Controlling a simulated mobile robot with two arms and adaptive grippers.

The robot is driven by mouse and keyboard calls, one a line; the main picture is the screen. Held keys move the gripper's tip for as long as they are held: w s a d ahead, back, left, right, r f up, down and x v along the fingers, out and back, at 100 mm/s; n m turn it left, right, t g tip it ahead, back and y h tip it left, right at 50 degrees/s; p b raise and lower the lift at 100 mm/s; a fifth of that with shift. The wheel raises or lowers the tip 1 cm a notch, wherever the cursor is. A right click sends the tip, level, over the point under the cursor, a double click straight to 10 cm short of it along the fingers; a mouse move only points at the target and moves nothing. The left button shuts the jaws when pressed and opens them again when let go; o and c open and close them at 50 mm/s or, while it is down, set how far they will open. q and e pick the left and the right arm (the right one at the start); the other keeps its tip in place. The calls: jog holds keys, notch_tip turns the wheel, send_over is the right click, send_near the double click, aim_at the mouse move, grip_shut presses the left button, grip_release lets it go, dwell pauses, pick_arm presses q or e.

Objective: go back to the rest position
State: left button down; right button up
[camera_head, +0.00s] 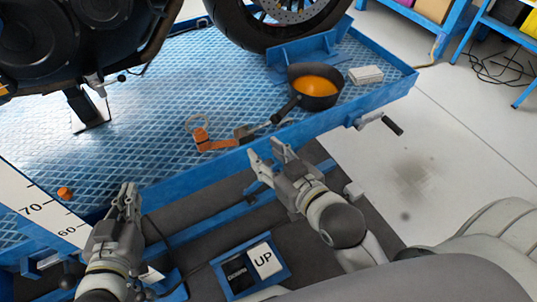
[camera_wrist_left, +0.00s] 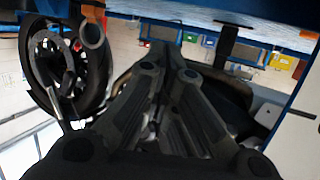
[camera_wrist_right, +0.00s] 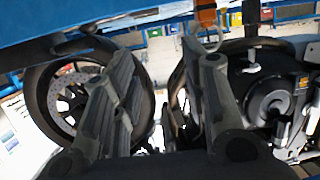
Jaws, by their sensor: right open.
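My left gripper (camera_head: 128,190) is at the lower left of the head view, by the front edge of the blue platform (camera_head: 165,115). Its fingers lie close together, with nothing visible between them; they also meet in the left wrist view (camera_wrist_left: 162,52). My right gripper (camera_head: 268,152) is just in front of the platform's edge, right of centre. Its fingers are apart and empty, and this shows in the right wrist view (camera_wrist_right: 157,52) too. Neither gripper is seen holding anything.
A motorcycle with a black tyre (camera_head: 285,28) stands on the platform. A dark pan (camera_head: 318,101) with orange contents, a pale block (camera_head: 366,75) and an orange-handled tool (camera_head: 212,142) are near the right edge. An orange cap (camera_head: 64,193) is at left. An UP control box (camera_head: 265,261) sits below.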

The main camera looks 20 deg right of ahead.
dwell(0.4)
